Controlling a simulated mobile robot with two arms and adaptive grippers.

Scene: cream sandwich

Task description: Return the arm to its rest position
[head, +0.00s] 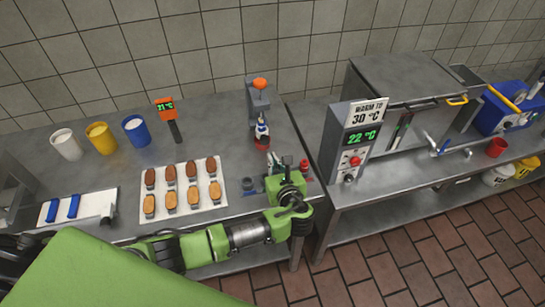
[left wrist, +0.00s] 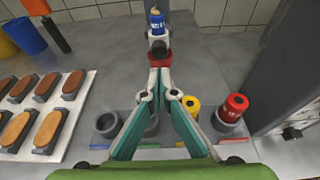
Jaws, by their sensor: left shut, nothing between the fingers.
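My left arm (head: 250,234) is green and reaches in from the left across the front of the steel table. My left gripper (head: 281,162) hangs over the right end of this table. In the left wrist view its two teal fingers meet at the tips (left wrist: 160,78), shut with nothing between them. The fingertips appear just in front of the red-based stand (left wrist: 159,57) holding a blue bottle (left wrist: 156,22); I cannot tell the gap. My right gripper is not in view.
Grey holders (left wrist: 108,124) line the table below the gripper, with a red bottle (left wrist: 236,104) and a yellow-topped one (left wrist: 191,107). A tray (head: 222,164) of brown and tan pieces lies left. The control box (head: 353,140) stands right.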

